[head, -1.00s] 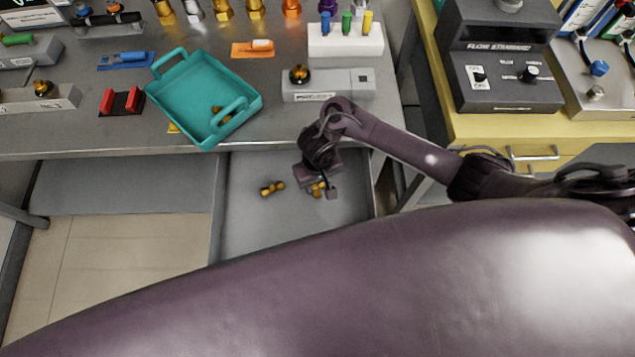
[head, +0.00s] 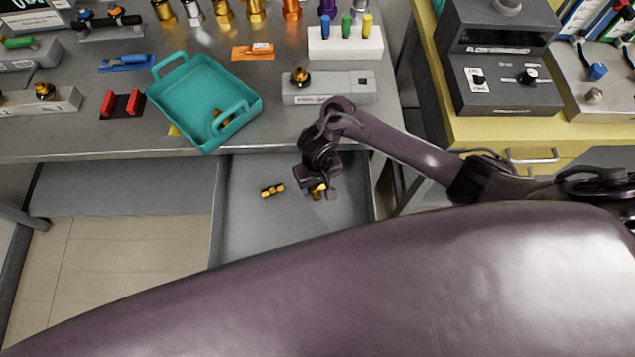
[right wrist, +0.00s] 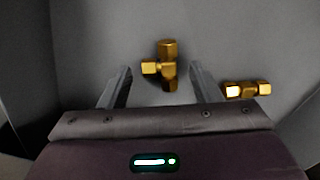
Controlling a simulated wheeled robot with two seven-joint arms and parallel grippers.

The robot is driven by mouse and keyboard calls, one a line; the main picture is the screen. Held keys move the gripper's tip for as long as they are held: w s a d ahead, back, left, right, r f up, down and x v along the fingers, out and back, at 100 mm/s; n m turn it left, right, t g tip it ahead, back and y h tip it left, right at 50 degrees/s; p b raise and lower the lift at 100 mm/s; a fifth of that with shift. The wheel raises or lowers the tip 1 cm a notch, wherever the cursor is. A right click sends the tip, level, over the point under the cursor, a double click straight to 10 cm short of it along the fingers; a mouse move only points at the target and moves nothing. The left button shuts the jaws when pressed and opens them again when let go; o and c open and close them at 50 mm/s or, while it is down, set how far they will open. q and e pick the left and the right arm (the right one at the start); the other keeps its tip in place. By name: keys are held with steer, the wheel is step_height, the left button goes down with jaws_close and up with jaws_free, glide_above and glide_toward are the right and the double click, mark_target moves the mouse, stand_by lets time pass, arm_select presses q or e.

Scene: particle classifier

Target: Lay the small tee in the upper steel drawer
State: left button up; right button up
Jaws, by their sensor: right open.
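The upper steel drawer (head: 245,222) is pulled out below the bench. A small brass tee (right wrist: 164,66) lies on its grey floor; in the head view the tee (head: 318,192) is partly hidden by my right gripper (head: 323,187). My right gripper is over the drawer, pointing down. In the right wrist view, its two fingers (right wrist: 160,76) are apart, with the tee between and just beyond their tips, touching neither finger. A second brass fitting (head: 272,190) lies in the drawer to the left of the tee in the head view. My left gripper is out of view.
A teal tray (head: 178,100) with a brass piece inside stands at the bench's front edge. A grey block (head: 335,92) with a round brass fitting stands above the drawer. The drawer's side walls flank the right gripper. Its left floor is clear.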

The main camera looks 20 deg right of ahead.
mark_target(318, 188)
step_height(318, 188, up, 11)
steer(key=p, duration=0.7)
